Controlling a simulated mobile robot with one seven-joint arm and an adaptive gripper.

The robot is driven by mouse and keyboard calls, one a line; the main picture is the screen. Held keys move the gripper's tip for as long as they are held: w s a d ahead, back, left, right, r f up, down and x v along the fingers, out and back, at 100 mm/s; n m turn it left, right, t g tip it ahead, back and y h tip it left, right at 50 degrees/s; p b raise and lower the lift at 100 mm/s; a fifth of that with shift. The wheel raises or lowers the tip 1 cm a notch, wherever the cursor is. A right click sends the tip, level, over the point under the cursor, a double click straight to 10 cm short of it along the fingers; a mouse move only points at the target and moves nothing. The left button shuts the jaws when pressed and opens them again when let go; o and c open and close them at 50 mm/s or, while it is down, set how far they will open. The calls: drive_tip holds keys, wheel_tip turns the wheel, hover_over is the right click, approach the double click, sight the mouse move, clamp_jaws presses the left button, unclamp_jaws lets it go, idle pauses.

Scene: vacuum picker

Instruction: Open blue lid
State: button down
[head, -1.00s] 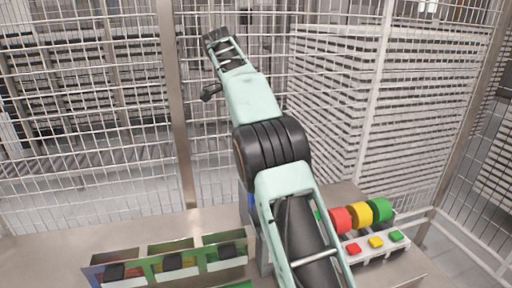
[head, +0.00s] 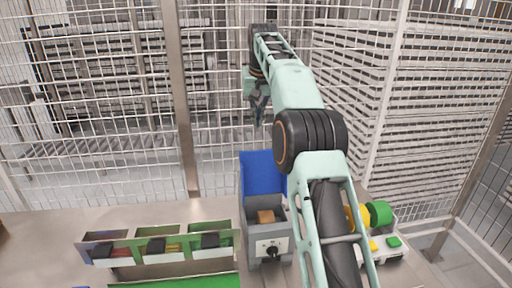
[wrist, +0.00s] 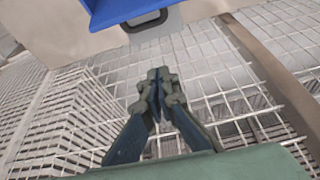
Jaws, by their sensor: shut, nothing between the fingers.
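The blue lid (head: 263,172) stands raised at the back of a grey box (head: 281,245). The box is open at the top, and a brown block (head: 266,216) shows inside. My gripper (head: 259,122) is above and behind the lid, apart from it, with its fingers pointing down. In the wrist view, my gripper (wrist: 158,76) has its fingertips together with nothing between them. The blue lid (wrist: 113,10) shows at the top edge there, with a dark handle (wrist: 145,22) near the fingertips but not touching them. My arm hides the box's right side.
A row of green-sided bins (head: 160,246) with black items stands left of the box. Green and yellow round parts and buttons (head: 394,242) are at the right, partly behind my arm. A wire mesh fence (head: 100,130) rises behind the table.

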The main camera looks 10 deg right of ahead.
wheel_tip(320, 180, down, 9)
drive_tip(key=b, duration=0.2)
drive_tip(key=shift+s+f, duration=0.2)
drive_tip(key=shift+s, duration=0.05)
idle(0.6)
drive_tip(key=shift+s+f+b, duration=0.15)
drive_tip(key=shift+b, duration=0.8)
